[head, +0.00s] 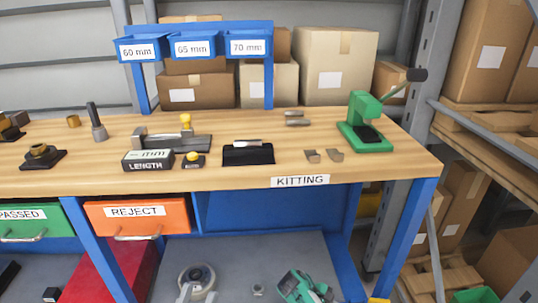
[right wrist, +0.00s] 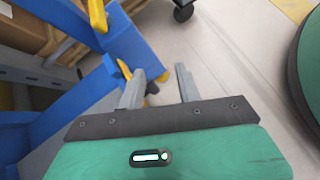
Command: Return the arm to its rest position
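The wooden bench (head: 225,180) holds a green press (head: 366,125), a black fixture (head: 248,154) and a length gauge (head: 180,141). An orange reject drawer (head: 137,217) is below. In the right wrist view, a round green base (right wrist: 310,70) stands at right, with clear floor between.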

